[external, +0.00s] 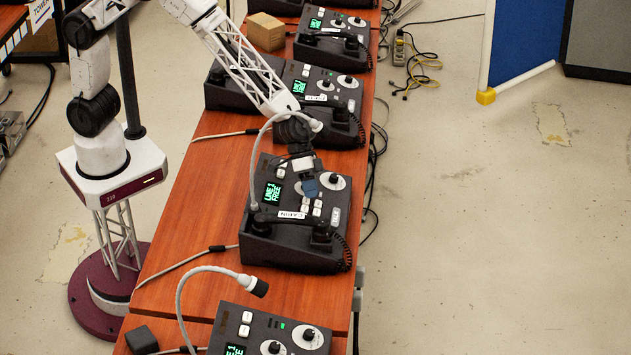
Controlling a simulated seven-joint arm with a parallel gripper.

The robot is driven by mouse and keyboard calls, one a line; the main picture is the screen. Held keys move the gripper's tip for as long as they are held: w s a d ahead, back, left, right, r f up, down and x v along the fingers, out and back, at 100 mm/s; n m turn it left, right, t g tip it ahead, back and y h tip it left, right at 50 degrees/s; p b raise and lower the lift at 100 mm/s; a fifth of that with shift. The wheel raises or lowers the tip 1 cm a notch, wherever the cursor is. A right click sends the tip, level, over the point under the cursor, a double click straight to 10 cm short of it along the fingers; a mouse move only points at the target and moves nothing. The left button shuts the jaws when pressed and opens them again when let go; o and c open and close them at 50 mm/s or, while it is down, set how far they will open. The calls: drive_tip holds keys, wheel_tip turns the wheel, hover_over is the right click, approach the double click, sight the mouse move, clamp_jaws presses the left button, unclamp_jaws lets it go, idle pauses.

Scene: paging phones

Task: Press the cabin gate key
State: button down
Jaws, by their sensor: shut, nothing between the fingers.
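The paging phone (258,232) under my arm is a dark box with a green lit display (272,194) that seems to read "LINE 1 FREE". A white label (291,215) on its front seems to read "CABIN". Small white keys (317,208) sit near the label, and another white key (335,215) is to their right. Their markings are too small to read, so I cannot tell which is the cabin gate key. My gripper (310,190) is shut and empty, pointing down over the panel just above these keys. I cannot tell whether it touches one. It partly hides the dials.
More phones stand in a row along the wooden table, behind (318,90) and in front (270,335). A gooseneck microphone (258,287) rises from the front phone. A wooden block (265,31) and a dark block (141,339) lie on the table. Cables trail off its right edge.

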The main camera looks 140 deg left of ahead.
sight(316, 201)
drive_tip(key=shift+s+d+f, duration=0.1)
drive_tip(key=shift+f, duration=0.35)
idle(0.6)
drive_tip(key=shift+r, duration=0.6)
idle(0.4)
drive_tip(key=shift+w+a+r, duration=0.2)
drive_tip(key=shift+r, duration=0.75)
drive_tip(key=shift+w+a+r, duration=0.25)
drive_tip(key=shift+r, duration=0.65)
drive_tip(key=shift+w+a+r, duration=0.2)
drive_tip(key=shift+r, duration=0.75)
